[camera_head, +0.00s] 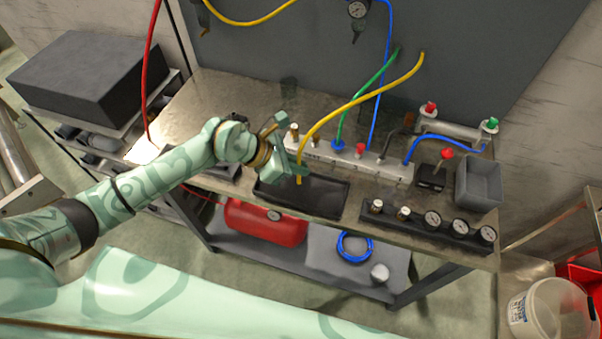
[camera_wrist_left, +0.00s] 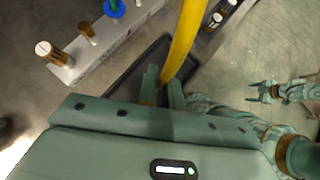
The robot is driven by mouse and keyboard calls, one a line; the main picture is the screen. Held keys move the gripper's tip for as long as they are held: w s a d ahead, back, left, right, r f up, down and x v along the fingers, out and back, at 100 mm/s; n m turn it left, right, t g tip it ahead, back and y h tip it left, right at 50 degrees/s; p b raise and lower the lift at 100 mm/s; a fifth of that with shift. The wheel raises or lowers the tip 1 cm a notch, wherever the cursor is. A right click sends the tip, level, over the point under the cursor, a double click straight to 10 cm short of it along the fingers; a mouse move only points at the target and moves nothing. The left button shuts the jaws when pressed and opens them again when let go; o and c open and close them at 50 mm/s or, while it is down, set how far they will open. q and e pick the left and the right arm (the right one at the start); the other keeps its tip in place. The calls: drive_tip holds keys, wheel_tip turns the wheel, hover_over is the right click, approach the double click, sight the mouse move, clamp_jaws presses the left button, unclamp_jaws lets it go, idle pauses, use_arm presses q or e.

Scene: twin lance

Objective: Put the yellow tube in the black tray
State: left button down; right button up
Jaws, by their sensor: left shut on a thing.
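The yellow tube (camera_head: 345,104) arcs from near the back panel down to the left, over the white manifold. My left gripper (camera_head: 299,171) is shut on it near its lower end, which shows just below the fingers. The black tray (camera_head: 328,197) lies on the bench under that end; I cannot tell whether the end touches its floor. In the left wrist view the tube (camera_wrist_left: 184,42) runs between the fingers (camera_wrist_left: 162,86), with the tray (camera_wrist_left: 122,86) beneath. My right gripper (camera_wrist_left: 262,92) shows small at the right of the wrist view, apparently open and empty, away from the tray.
A white manifold (camera_head: 352,157) with green and blue tubes stands behind the tray. A gauge block (camera_head: 420,222) lies to its right, and a grey bin (camera_head: 482,184) stands at the bench's right end. A red tank (camera_head: 262,222) sits on the lower shelf.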

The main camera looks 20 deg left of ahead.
use_arm(q)
drive_tip(key=shift+w+d+f, duration=0.15)
drive_tip(key=shift+w+f, duration=0.1)
drive_tip(key=shift+f, duration=0.1)
drive_tip(key=shift+w+f, duration=0.15)
drive_tip(key=shift+f, duration=0.75)
drive_tip(key=shift+w+f, duration=0.1)
drive_tip(key=shift+f, duration=0.8)
drive_tip(key=shift+f+b, duration=0.2)
drive_tip(key=shift+b, duration=0.2)
drive_tip(key=c, duration=1.6)
unclamp_jaws()
drive_tip(key=shift+o, duration=0.2)
drive_tip(key=shift+r, duration=0.1)
drive_tip(key=shift+d+r, duration=0.1)
drive_tip(key=shift+r, duration=0.1)
drive_tip(key=v, duration=1.2)
drive_tip(key=shift+p, duration=0.45)
